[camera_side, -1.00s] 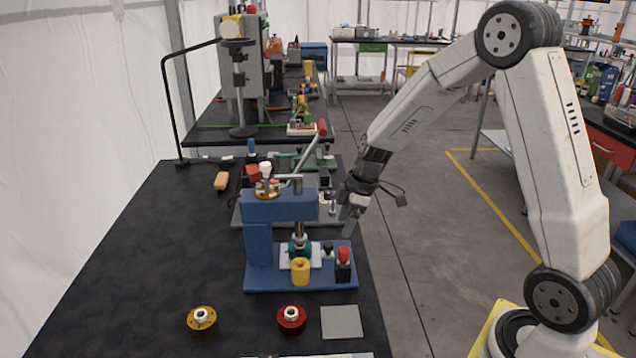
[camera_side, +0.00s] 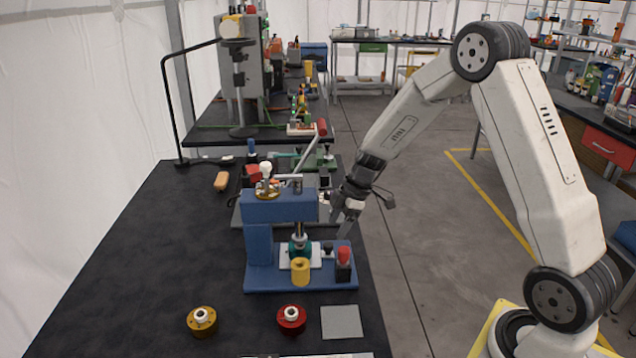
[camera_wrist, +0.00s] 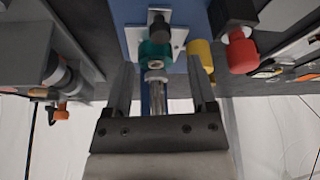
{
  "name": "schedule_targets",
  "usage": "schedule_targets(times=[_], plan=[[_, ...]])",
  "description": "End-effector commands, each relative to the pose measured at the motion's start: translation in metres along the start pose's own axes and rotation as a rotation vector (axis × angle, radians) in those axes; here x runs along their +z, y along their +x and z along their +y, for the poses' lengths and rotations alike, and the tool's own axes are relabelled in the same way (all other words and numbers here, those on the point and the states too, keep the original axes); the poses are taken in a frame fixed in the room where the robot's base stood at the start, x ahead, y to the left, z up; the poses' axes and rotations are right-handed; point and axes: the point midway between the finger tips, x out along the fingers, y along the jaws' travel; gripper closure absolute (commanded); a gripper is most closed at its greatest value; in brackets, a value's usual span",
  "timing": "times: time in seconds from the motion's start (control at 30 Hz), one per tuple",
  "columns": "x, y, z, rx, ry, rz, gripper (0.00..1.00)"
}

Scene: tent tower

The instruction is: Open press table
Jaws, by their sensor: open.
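A blue press (camera_side: 258,208) stands on the black table, with a metal plate on its blue base and a green-ringed part (camera_side: 299,247) on the press column. A lever with a red end rises behind the press head. My gripper (camera_side: 341,220) is at the right side of the press, above the base, with its fingers pointing down. In the wrist view my gripper (camera_wrist: 161,88) is open. The green part (camera_wrist: 155,52) and a silver rod (camera_wrist: 155,90) appear between the two fingers, but I cannot tell how close they are.
A yellow cylinder (camera_side: 300,272) and a red-topped knob (camera_side: 344,256) are on the press base. A yellow flanged part (camera_side: 202,320), a red flanged part (camera_side: 291,318) and a grey square (camera_side: 341,322) lie in front. The table's left side is mostly clear.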

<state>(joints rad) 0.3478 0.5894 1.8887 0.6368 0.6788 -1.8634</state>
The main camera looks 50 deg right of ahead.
Motion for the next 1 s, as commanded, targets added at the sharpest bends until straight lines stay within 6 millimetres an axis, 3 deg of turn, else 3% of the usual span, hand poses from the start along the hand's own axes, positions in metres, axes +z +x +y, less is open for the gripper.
schedule_targets(times=[0.4, 0.83, 0.87, 1.0], plan=[[0.000, 0.044, 0.000, -0.002, 0.001, 0.000, 0.28], [0.000, 0.051, 0.000, 0.000, 0.000, -0.001, 0.28], [0.000, 0.051, 0.000, 0.000, 0.000, -0.001, 0.34], [0.000, 0.051, 0.000, 0.000, 0.000, -0.001, 0.78]])
